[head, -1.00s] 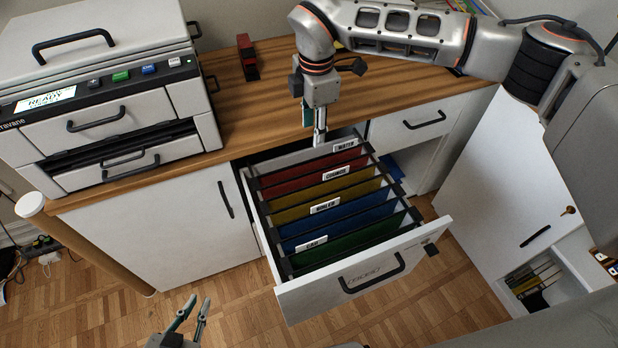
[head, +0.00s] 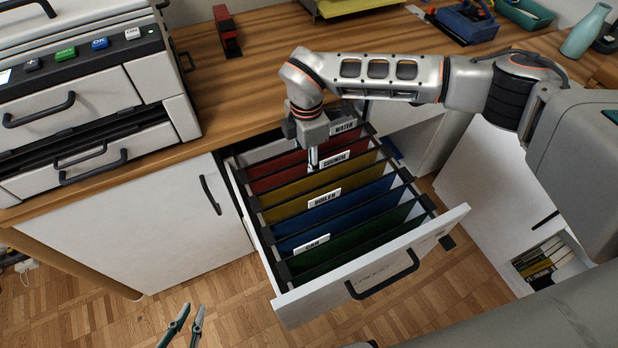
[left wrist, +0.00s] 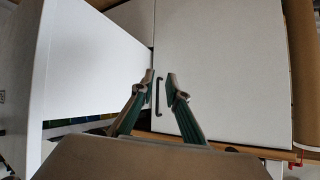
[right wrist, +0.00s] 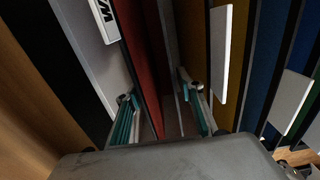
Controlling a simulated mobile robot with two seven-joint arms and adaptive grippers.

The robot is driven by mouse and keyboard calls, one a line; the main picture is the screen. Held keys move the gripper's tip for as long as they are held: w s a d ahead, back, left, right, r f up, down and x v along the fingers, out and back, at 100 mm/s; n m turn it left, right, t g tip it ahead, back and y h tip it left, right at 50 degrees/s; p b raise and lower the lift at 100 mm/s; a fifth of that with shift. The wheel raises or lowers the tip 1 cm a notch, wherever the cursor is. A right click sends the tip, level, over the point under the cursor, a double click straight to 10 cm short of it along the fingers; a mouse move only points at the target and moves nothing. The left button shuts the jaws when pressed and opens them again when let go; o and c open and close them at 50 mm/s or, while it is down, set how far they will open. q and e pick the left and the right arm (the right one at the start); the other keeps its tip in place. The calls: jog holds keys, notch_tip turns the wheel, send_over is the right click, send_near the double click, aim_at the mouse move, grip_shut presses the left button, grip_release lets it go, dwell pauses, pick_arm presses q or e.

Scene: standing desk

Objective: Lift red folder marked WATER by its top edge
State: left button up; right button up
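The red folder (head: 272,175) hangs near the back of the open drawer, just behind the yellow one. Its white WATER tab (head: 344,127) stands at the right end; the right wrist view shows part of the tab (right wrist: 103,18). My right gripper (head: 313,160) points down over the red folder. In the right wrist view its fingers (right wrist: 155,92) are apart, with the red folder's edge (right wrist: 148,60) in the gap; contact is not clear. My left gripper (head: 188,318) hangs low, left of the drawer; its fingers (left wrist: 161,76) are apart and empty.
The drawer (head: 380,262) also holds yellow (head: 290,203), blue (head: 350,208) and green (head: 350,243) folders with white tabs. A printer (head: 90,90) stands on the wooden desktop (head: 250,75) at left. A red stapler-like object (head: 226,32) lies behind.

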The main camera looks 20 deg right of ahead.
jog(key=shift+f, duration=0.5)
notch_tip(320, 180, down, 4)
jog(key=shift+w+r+b, duration=0.1)
jog(key=shift+b, duration=0.7)
jog(key=c, duration=1)
pick_arm(q)
jog(key=shift+w+d+r+h, duration=0.15)
jog(key=shift+d+r, duration=0.05)
jog(key=shift+d, duration=0.25)
jog(key=shift+w+d+r+h, duration=0.15)
jog(key=shift+d+r, duration=0.05)
jog(key=shift+d, duration=0.2)
